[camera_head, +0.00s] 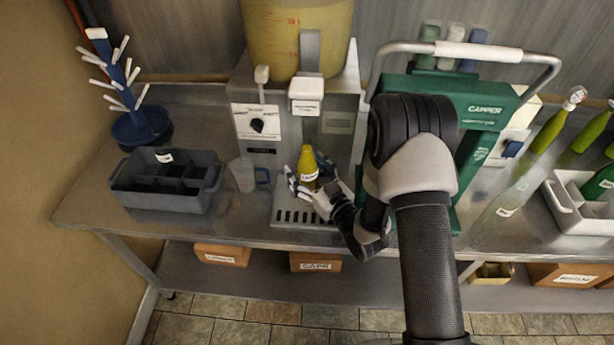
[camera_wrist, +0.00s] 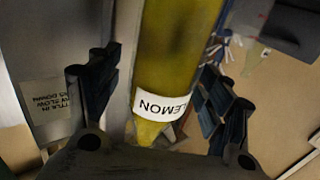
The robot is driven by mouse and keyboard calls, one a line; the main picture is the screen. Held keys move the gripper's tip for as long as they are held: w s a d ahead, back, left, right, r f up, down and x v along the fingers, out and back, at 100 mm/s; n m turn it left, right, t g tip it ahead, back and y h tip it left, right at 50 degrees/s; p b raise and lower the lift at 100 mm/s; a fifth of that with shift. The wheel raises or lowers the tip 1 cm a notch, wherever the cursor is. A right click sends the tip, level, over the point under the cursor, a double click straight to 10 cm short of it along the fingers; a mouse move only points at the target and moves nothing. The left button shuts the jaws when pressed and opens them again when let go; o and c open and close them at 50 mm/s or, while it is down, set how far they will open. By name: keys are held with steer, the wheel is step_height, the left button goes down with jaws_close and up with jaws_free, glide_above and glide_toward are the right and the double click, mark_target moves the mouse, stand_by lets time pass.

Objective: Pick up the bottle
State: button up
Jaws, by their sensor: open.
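The bottle (camera_head: 308,161) is yellow-green with a white label and stands on the slotted drip tray (camera_head: 291,213) of the filling machine, below its spout. In the wrist view the bottle (camera_wrist: 180,48) appears upside down, and its label (camera_wrist: 162,104) reads LEMON. My gripper (camera_head: 313,181) is open, with its fingers on either side of the bottle at about label height. In the wrist view the gripper (camera_wrist: 155,98) shows a gap between each finger and the bottle. The bottle's lower part is partly hidden by my fingers in the head view.
A clear measuring jug (camera_head: 243,174) stands left of the drip tray. A grey divided crate (camera_head: 168,181) and a blue drying rack (camera_head: 140,125) are further left. The green capper (camera_head: 474,112) stands close on the right. A white crate (camera_head: 562,214) and green bottles are at far right.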

steer(key=shift+c, duration=0.4)
jaws_close()
stand_by(0.5)
steer(key=shift+r, duration=0.15)
